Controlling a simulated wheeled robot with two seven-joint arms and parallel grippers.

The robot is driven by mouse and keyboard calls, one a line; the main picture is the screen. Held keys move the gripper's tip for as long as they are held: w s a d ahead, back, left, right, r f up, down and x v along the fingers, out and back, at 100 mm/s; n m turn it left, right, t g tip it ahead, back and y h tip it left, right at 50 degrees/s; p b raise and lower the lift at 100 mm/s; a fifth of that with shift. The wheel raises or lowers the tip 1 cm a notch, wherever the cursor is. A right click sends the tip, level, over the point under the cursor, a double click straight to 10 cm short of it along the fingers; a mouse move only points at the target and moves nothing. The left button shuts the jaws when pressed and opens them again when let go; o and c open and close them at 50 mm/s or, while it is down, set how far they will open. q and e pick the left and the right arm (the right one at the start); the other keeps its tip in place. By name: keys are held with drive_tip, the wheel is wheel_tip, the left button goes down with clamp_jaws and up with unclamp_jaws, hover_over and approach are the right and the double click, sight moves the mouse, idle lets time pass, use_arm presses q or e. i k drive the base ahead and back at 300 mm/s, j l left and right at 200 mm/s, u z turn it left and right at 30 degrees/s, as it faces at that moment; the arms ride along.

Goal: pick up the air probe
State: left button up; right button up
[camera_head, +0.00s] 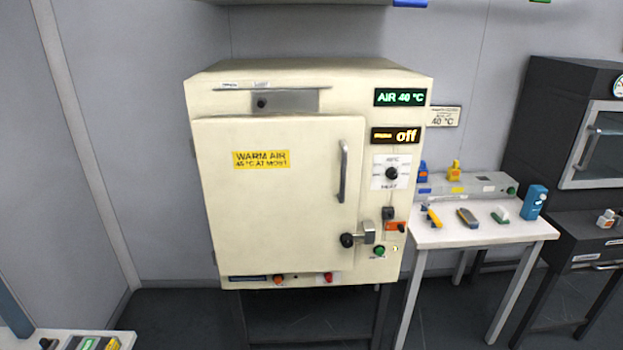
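No object is clearly readable as the air probe. Several small hand-held items lie on the white side table (450,239) right of the oven: a yellow tool with dark ends (432,216), a dark grey handheld device (467,217), a white and green piece (501,215) and an upright blue device (534,202). Which of them, if any, is the probe, I cannot tell. Neither of my grippers is in view.
A cream warm-air oven (280,220) with its door shut fills the middle; its displays read "AIR 40 °C" and "off". A grey rail (468,187) backs the side table. A dark cabinet (560,120) stands at right. A white worktop corner (60,333) shows bottom left.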

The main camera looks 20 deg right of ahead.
sight(432, 215)
drive_tip(key=i+l+z, duration=0.1)
drive_tip(key=l+z, duration=0.15)
drive_tip(key=l, duration=0.15)
drive_tip(key=i+l+z, duration=0.25)
drive_tip(key=l, duration=0.15)
drive_tip(key=l+z, duration=0.2)
drive_tip(key=l, duration=0.15)
drive_tip(key=i+l+z, duration=0.25)
